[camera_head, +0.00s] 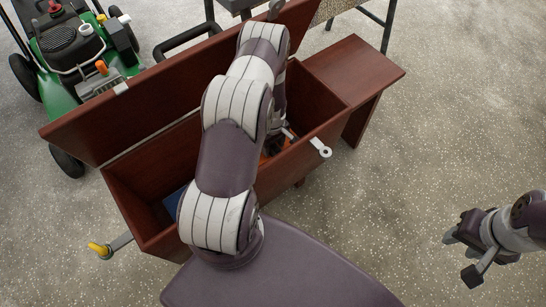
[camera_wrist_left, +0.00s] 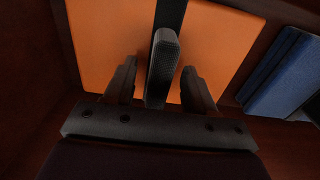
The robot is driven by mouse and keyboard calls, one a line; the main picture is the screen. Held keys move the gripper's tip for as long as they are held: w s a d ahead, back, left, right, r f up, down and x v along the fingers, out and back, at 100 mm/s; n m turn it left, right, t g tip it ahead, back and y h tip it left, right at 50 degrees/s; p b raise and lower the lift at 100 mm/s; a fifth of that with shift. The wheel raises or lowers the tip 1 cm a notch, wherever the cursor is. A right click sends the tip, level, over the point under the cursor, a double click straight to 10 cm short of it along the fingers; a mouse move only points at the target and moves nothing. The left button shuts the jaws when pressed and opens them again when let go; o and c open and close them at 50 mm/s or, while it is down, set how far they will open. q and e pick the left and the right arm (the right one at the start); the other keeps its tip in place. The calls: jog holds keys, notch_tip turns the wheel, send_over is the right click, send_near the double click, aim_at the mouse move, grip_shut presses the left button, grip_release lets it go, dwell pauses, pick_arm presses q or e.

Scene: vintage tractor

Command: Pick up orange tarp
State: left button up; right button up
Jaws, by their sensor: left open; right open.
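The orange tarp (camera_wrist_left: 105,40) is a folded, flat orange bundle with a black strap across its middle, inside the brown wooden chest (camera_head: 140,178). In the head view only a small orange patch (camera_head: 265,157) shows beside my left arm. My left gripper (camera_wrist_left: 160,78) is down in the chest, open, its two fingers over the tarp. A dark upright bar, perhaps the strap's handle, stands between the fingers; contact cannot be told. My left arm hides most of this gripper in the head view. My right gripper (camera_head: 463,252) is open and empty above the floor at the right.
A blue object (camera_wrist_left: 285,75) lies beside the tarp in the chest. The chest's raised lid (camera_head: 100,125) and walls surround my left arm. A green mower (camera_head: 75,55) stands at the upper left. The speckled floor (camera_head: 440,130) at the right is clear.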

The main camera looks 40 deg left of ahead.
pick_arm(q)
jog(key=shift+r, duration=0.15)
grip_shut()
dwell(1.2)
